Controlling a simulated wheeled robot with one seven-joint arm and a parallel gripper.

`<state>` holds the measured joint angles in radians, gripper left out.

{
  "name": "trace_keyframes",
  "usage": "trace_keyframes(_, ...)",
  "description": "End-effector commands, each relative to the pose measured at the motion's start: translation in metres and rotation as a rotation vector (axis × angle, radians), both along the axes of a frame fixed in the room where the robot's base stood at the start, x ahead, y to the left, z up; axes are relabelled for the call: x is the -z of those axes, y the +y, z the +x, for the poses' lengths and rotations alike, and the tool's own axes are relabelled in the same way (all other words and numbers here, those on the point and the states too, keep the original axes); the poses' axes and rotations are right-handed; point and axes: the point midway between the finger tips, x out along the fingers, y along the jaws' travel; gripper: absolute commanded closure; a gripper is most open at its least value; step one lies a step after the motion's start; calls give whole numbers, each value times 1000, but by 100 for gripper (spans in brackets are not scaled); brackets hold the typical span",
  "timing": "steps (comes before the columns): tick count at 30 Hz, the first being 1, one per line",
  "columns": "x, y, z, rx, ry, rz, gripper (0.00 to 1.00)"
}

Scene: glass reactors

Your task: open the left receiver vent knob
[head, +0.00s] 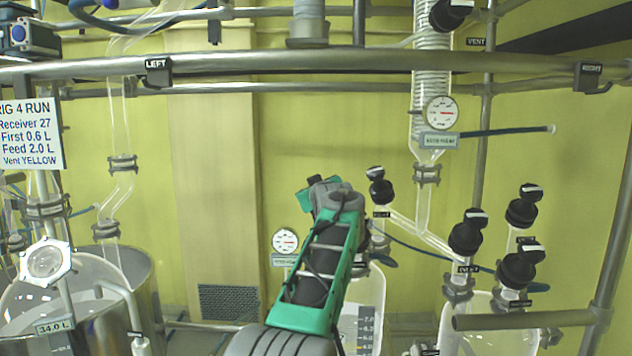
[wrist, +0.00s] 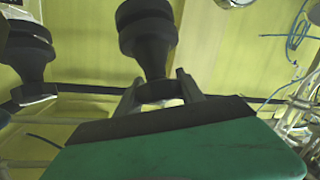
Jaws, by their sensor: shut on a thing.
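In the wrist view, my gripper (wrist: 159,82) has its two fingers on either side of the narrow end of a black knob (wrist: 148,35). It is shut on this knob. In the head view, my green and grey gripper body stands in front of the left receiver (head: 370,315), a clear vessel with a level scale. The knob in my fingers is hidden there behind my gripper and arm. I cannot read a label on it or tell how far it is turned.
A second black knob (wrist: 30,48) is close at left in the wrist view. Just right of my gripper is a black-capped valve (head: 380,190) on a slanted glass tube. Several black knobs top the right receiver (head: 490,325). A gauge (head: 285,241) stands left of my arm.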

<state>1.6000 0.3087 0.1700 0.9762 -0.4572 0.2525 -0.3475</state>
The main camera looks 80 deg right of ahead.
Motion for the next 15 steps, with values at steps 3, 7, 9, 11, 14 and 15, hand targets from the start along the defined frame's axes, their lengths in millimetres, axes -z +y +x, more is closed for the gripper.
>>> trace_keyframes(3, -6, -1, -1, -84, 49, 17, 96)
trace_keyframes(7, -3, 1, 2, -170, 100, 30, 96)
trace_keyframes(9, -1, 1, 3, -208, 120, 36, 96)
trace_keyframes(11, 1, 2, 3, -234, 135, 42, 96)
trace_keyframes(14, 1, 3, 5, -271, 155, 46, 96)
trace_keyframes(15, 2, 3, 5, -282, 161, 48, 96)
